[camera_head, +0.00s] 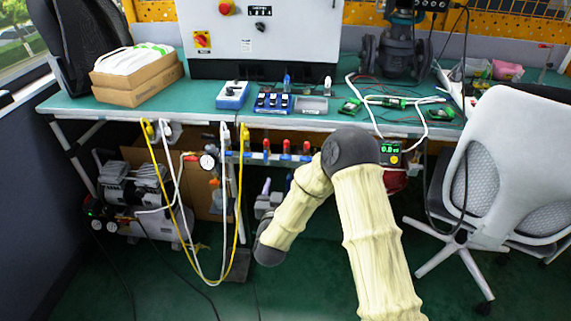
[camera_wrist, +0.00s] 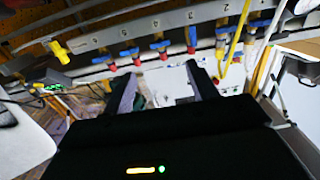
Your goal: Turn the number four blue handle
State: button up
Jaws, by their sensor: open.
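A row of blue valve handles with red parts below them runs along a grey rail in the wrist view. They include one blue handle at the left (camera_wrist: 128,50), one in the middle (camera_wrist: 160,44) and one to its right (camera_wrist: 190,37). In the head view, my arm hides part of the row and my gripper is not visible.
The valve rail (camera_head: 255,158) hangs under the green workbench (camera_head: 190,117). A yellow valve handle (camera_wrist: 59,50) is at the rail's left end in the wrist view. Yellow and white hoses hang left of the rail. A compressor (camera_head: 135,190) stands at left, an office chair (camera_head: 490,165) at right.

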aim_at(286, 159)
jog(key=w+b, duration=0.1)
jog(key=w, duration=1)
jog(key=shift+w+d, duration=0.1)
jog(key=shift+d, duration=0.1)
jog(key=c, duration=1)
